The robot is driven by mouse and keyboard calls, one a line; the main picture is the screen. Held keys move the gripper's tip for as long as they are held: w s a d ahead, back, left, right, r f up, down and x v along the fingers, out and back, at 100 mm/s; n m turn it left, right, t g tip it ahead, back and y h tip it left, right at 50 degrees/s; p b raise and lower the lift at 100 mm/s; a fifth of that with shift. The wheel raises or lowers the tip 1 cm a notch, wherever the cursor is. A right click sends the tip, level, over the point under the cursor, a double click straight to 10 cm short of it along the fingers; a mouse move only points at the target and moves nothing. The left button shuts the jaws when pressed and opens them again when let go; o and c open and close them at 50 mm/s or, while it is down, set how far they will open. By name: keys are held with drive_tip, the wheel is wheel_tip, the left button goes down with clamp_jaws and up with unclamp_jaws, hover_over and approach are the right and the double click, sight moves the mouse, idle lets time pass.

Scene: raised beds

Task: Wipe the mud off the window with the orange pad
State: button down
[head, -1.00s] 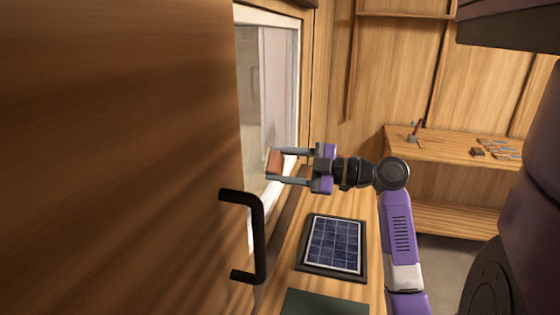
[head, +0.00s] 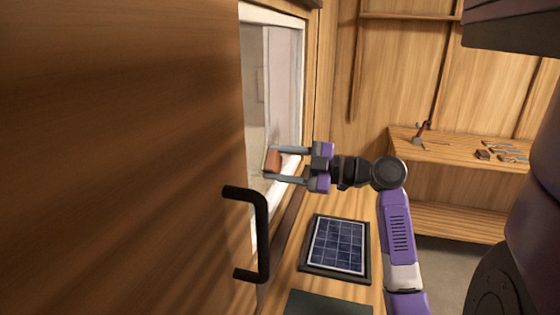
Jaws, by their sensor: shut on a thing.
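The window (head: 283,92) has a white frame and stands in the wooden wall at the centre left, seen at a steep angle. Its left part is hidden behind a wooden door. The orange pad (head: 271,159) is between the fingertips of my gripper (head: 276,163), which is shut on it. The pad is at the lower part of the pane; I cannot tell whether it touches the glass. I cannot make out mud clearly on the visible glass.
A wooden door (head: 120,150) with a black handle (head: 262,235) fills the left. A solar panel (head: 337,246) and a dark green item (head: 328,304) lie on the bench below my arm. A shelf (head: 455,150) with small tools stands at the back right.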

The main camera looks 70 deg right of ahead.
sight(282, 157)
drive_tip(key=shift+w+d, duration=0.1)
drive_tip(key=shift+d+f+b, duration=0.2)
drive_tip(key=shift+d+b, duration=0.35)
drive_tip(key=shift+b, duration=0.25)
drive_tip(key=shift+d+r+b, duration=0.15)
drive_tip(key=shift+d+b, duration=0.75)
drive_tip(key=shift+d, duration=0.35)
drive_tip(key=shift+w+d+b, duration=0.2)
drive_tip(key=shift+d+b, duration=1.3)
drive_tip(key=shift+d, duration=0.45)
drive_tip(key=shift+w+d+b, duration=0.2)
drive_tip(key=shift+d+b, duration=1.25)
drive_tip(key=shift+d, duration=0.45)
drive_tip(key=shift+w+d+b, duration=0.15)
drive_tip(key=shift+d+b, duration=0.5)
drive_tip(key=shift+d, duration=0.2)
drive_tip(key=shift+w+d+r+b, duration=0.15)
drive_tip(key=shift+d+b, duration=0.3)
drive_tip(key=shift+d, duration=0.5)
